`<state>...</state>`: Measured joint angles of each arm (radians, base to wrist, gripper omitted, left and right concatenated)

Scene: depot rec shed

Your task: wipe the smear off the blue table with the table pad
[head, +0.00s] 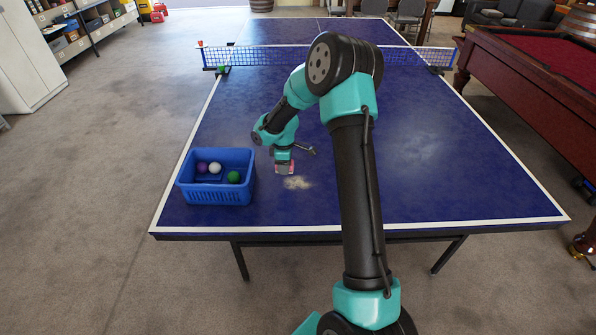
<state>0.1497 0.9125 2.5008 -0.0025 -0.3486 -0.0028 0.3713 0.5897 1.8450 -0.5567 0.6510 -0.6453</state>
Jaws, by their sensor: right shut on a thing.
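The blue table (420,190) is a ping-pong table with white edge lines. A pale tan smear (297,183) lies on its near half, right of the blue basket. My right gripper (284,162) points down just behind and left of the smear. It is shut on the table pad (285,169), a small reddish and grey block. The pad is at or very near the table top; I cannot tell whether it touches. The fingers are small and partly hidden. My left gripper is not in view.
A blue basket (216,195) with several balls stands at the near left of the table, close to the pad. A net (270,57) crosses the table behind. A red pool table (540,60) stands at the right. The table's right half looks clear.

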